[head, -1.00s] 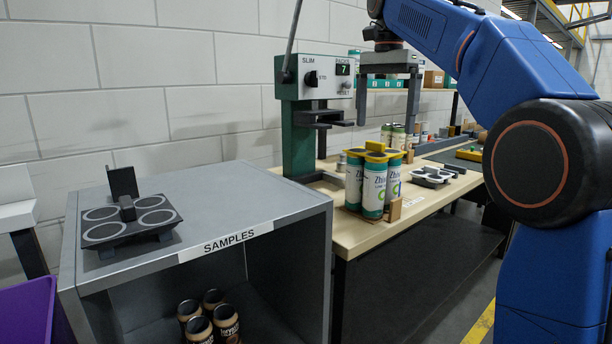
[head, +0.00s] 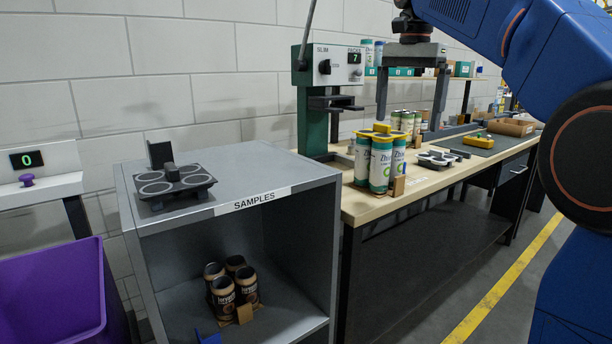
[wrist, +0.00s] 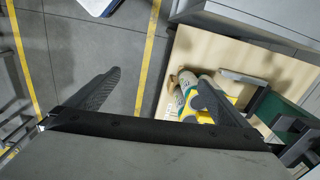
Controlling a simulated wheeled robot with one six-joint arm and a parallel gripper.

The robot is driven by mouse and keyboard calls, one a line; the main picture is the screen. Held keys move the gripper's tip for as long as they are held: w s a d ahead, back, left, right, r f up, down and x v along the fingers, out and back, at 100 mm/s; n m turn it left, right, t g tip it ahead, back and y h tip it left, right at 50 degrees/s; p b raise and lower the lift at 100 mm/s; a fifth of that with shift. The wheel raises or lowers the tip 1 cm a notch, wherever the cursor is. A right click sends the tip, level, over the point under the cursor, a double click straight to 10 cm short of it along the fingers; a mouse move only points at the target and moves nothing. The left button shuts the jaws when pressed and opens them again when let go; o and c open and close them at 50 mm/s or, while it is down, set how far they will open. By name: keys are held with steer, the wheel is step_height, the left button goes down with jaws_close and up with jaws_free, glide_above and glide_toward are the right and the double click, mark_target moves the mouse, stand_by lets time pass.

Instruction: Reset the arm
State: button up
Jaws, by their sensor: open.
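My gripper (head: 411,92) hangs from the blue arm at the upper right of the head view, jaws pointing down above the wooden bench. Its two fingers are wide apart with nothing between them. In the wrist view my gripper (wrist: 158,95) also shows its dark fingers spread. Below it on the bench, a pack of white-and-green cans (head: 380,165) stands with a yellow carrier (head: 378,132) on top. In the wrist view the cans (wrist: 190,92) lie partly hidden behind the right finger. I cannot tell the exact height gap.
A green press (head: 313,110) stands on the bench (head: 352,208) behind the cans. A grey SAMPLES cabinet (head: 305,178) holds brown cans (head: 222,290) inside and a dark four-ring holder (head: 175,185) on top. A purple bin (head: 55,295) is at left. Floor at right is clear.

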steer(key=s+d+f+n+t, duration=0.2)
steer(key=s+f+n, duration=0.3)
steer(key=s+f, duration=1)
steer(key=s+d+f+n+t, duration=0.2)
steer(key=s+d+f+n, duration=0.2)
steer(key=s+f, duration=1.2)
step_height(320, 180, down, 7)
steer(key=shift+s+r+n, duration=0.15)
steer(key=shift+s+n, duration=0.05)
steer(key=shift+n, duration=0.3)
